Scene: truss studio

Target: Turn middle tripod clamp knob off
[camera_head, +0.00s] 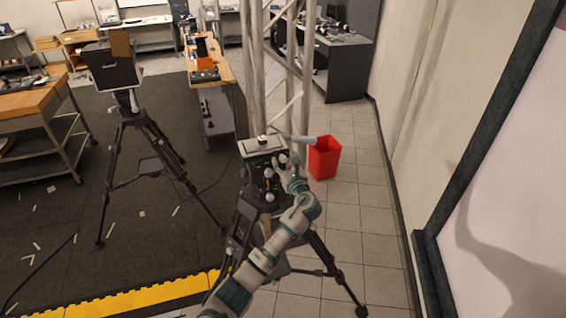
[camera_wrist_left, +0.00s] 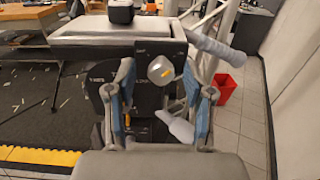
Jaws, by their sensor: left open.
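The near tripod (camera_head: 262,198) stands upright at the centre of the head view, with a light flat plate on top. A second pale knob or lever (camera_wrist_left: 178,127) is lower, pointing down-right. My left gripper (camera_head: 286,166) is open at the right front of the tripod head. In the wrist view its fingers (camera_wrist_left: 164,92) stand either side of the knob area; contact is unclear. My right gripper is not in view.
A pale pan handle (camera_head: 298,138) sticks out right from the tripod head. A red bin (camera_head: 324,157) stands behind it on the tiled floor. A truss column (camera_head: 258,80) rises behind the tripod. Another tripod (camera_head: 130,130) with a box-shaped light stands left. A wall closes the right side.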

